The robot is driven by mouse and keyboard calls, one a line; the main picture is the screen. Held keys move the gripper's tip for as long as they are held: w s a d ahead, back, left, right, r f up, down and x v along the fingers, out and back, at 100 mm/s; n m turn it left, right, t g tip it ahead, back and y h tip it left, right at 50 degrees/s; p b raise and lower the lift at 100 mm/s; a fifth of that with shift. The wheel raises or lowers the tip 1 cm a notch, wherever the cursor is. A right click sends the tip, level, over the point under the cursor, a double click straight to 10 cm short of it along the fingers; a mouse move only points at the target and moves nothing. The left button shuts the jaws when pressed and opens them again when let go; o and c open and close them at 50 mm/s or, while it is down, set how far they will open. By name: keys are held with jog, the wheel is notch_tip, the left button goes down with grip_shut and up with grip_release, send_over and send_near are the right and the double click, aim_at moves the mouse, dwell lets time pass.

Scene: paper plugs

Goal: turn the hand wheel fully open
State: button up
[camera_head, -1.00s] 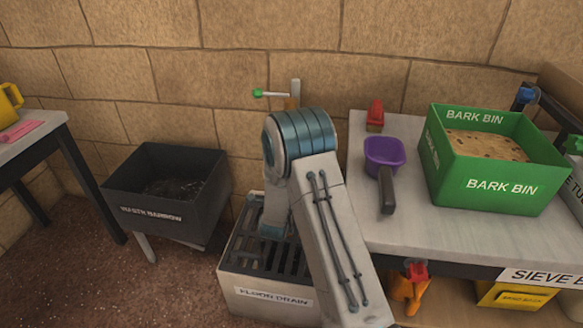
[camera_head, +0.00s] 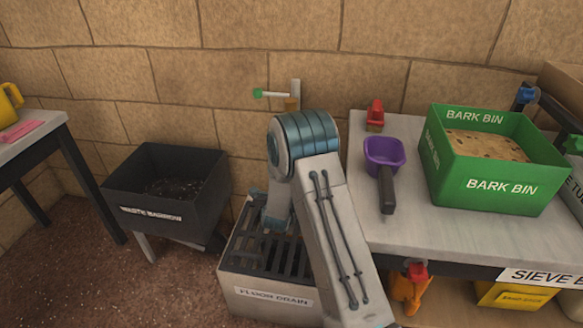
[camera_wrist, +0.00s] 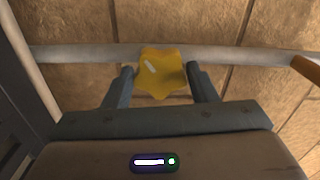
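The hand wheel (camera_wrist: 161,78) is a yellow, lobed knob with a white mark, on a pale horizontal pipe (camera_wrist: 230,54) in front of the stone wall. My gripper (camera_wrist: 160,80) has its two dark fingers apart, one to the left and one to the right of the wheel, with a small gap showing on each side. The white mark slants from upper left to lower right. In the head view my arm hides the wheel and my gripper's fingertips.
A grated floor drain (camera_head: 268,296) stands under my arm, with the waste barrow (camera_head: 165,215) to its left. The bench (camera_head: 430,232) on the right holds a purple scoop (camera_head: 384,152) and green bark bin (camera_head: 500,187). A green-tipped lever (camera_head: 272,94) projects near the wall.

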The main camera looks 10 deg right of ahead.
jog(key=shift+c, duration=0.9)
jog(key=n+p, duration=0.4)
jog(key=n, duration=2.1)
jog(key=shift+f, duration=0.1)
jog(key=o, duration=1)
jog(key=shift+c, duration=0.2)
